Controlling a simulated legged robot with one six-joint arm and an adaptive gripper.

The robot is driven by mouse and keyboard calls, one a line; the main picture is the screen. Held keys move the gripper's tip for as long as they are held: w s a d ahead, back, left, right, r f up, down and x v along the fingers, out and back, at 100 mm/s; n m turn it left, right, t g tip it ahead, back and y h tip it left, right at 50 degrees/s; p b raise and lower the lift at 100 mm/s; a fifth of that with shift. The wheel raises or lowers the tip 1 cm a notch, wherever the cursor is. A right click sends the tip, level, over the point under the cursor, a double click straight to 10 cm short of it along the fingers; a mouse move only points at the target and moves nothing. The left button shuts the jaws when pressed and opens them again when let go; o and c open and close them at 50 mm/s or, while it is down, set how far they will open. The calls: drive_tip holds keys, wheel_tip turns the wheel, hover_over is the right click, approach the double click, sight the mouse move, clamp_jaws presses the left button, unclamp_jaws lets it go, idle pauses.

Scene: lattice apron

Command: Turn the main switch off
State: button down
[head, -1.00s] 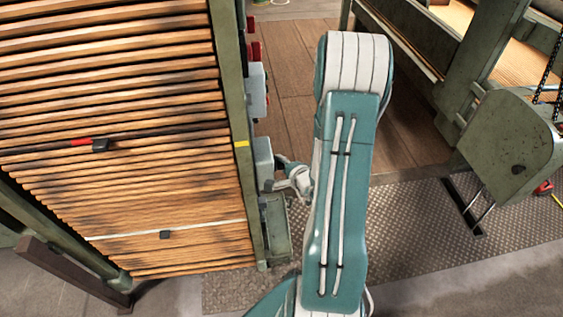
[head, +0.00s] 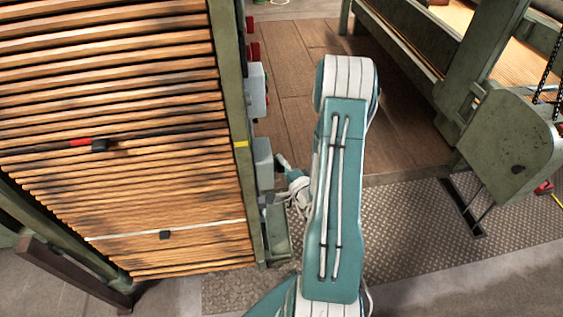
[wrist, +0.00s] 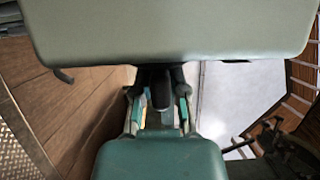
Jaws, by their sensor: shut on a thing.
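In the head view a grey-green box (head: 263,162) is fixed to the right side of the upright green post; I take it for the main switch's box. My gripper (head: 281,161) is just right of this box, partly hidden behind my arm. In the wrist view the fingers of my gripper (wrist: 160,98) are shut around a dark, rounded handle (wrist: 161,88), which I take for the main switch's handle. It sits just under a large pale grey-green block (wrist: 165,30), probably the same box. The handle's exact angle cannot be told.
A grey box with red buttons (head: 258,90) sits higher on the post (head: 232,110). A green tray-like part (head: 277,235) is below the switch box. Stacked wooden slats (head: 120,190) fill the left. A green machine (head: 510,145) stands right; the floor between is clear.

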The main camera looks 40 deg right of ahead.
drive_tip(key=shift+a+f, duration=0.2)
drive_tip(key=c, duration=0.7)
unclamp_jaws()
drive_tip(key=shift+o, duration=0.2)
drive_tip(key=shift+r, duration=0.15)
drive_tip(key=shift+r, duration=0.6)
drive_tip(key=shift+o, duration=0.7)
wheel_tip(320, 180, up, 9)
drive_tip(key=shift+d+f, duration=0.1)
drive_tip(key=shift+f, duration=0.05)
drive_tip(key=shift+a, duration=0.3)
drive_tip(key=shift+c, duration=0.7)
